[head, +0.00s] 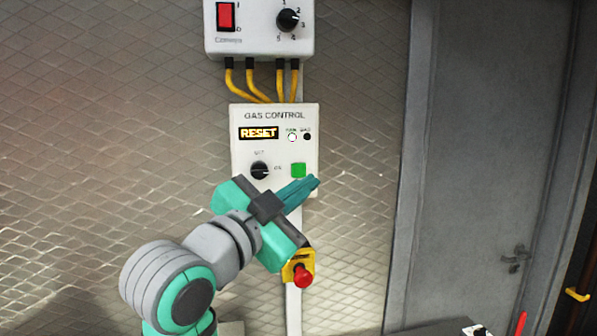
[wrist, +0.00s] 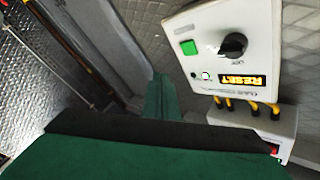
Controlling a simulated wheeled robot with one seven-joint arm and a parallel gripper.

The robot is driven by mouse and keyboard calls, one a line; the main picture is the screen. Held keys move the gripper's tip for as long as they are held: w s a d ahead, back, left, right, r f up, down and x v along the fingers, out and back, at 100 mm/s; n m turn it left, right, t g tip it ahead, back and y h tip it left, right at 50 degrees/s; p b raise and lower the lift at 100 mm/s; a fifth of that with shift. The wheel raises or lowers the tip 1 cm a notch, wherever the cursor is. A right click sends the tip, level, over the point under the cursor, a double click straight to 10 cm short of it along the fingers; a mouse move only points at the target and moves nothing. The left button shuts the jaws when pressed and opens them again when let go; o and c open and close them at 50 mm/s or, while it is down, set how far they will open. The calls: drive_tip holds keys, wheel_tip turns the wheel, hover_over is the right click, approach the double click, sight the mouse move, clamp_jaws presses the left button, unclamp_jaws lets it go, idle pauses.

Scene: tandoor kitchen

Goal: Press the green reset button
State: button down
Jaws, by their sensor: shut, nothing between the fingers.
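The green reset button (head: 298,170) is a square on the lower right of the white gas control panel (head: 240,150), which is mounted on the wall. The panel's display (head: 258,133) reads RESET, and a black knob (head: 259,170) sits left of the button. My gripper (head: 316,182) is shut and empty. In the head view its tips appear just below and right of the button; contact cannot be told there. In the wrist view the button (wrist: 189,47) is unobstructed, up and right of the fingertips (wrist: 158,78), with a visible gap between them.
A white control box (head: 258,42) with a red switch and a dial is above, joined by yellow cables (head: 262,85). A red emergency button (head: 303,276) on a yellow housing is below the panel. A grey door (head: 490,150) stands to the right.

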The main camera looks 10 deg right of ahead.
sight(299, 170)
drive_tip(key=w, duration=0.5)
drive_tip(key=shift+w, duration=0.35)
drive_tip(key=shift+a, duration=0.1)
idle(1.2)
drive_tip(key=shift+w, duration=0.15)
idle(0.5)
drive_tip(key=shift+w, duration=0.3)
